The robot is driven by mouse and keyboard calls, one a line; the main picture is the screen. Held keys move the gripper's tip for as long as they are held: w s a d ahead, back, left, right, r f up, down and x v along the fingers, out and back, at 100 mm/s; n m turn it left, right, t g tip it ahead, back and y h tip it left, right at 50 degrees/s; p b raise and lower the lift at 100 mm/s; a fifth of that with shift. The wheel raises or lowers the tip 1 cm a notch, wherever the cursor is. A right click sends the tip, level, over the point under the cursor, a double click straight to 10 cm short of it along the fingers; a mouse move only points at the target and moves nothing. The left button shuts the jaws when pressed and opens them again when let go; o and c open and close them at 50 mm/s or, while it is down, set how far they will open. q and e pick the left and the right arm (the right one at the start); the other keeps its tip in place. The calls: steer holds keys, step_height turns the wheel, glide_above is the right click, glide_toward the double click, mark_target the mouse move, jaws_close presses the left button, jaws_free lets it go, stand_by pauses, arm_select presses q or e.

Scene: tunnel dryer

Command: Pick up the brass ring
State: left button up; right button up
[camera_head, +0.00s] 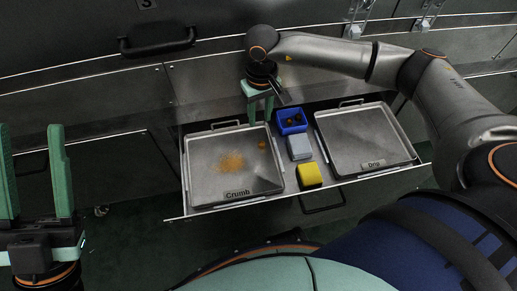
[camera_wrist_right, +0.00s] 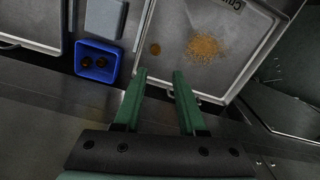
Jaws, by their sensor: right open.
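A small brownish-gold round piece (camera_head: 262,145), likely the brass ring, lies in the Crumb tray (camera_head: 207,185) near its upper right; a hole in it is too small to make out. It also shows in the right wrist view (camera_wrist_right: 155,49), just beyond my right fingertips. My right gripper (camera_head: 259,118) points down above the tray's back edge, with its green fingers apart and empty. In the right wrist view the gap between its fingers (camera_wrist_right: 159,76) lines up with the round piece. My left gripper (camera_head: 34,165) is open and empty at far left, away from the drawer.
Orange crumbs (camera_head: 230,161) lie beside the piece. A blue bin (camera_head: 304,127) with dark round items, a grey block (camera_head: 299,147) and a yellow block (camera_head: 310,175) stand between the Crumb tray and the Drip tray (camera_head: 360,135). The metal dryer wall is close behind.

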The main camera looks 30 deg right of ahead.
steer(key=b, duration=0.2)
glide_above(261, 143)
step_height(261, 143, down, 7)
steer(key=shift+f, duration=0.2)
step_height(261, 143, down, 5)
steer(key=shift+f+b, duration=0.1)
steer(key=shift+b, duration=1.05)
arm_select(q)
steer(key=f, duration=0.4)
steer(key=shift+d+f, duration=0.25)
steer(key=shift+f, duration=0.05)
arm_select(e)
steer(key=shift+c, duration=0.2)
jaws_close()
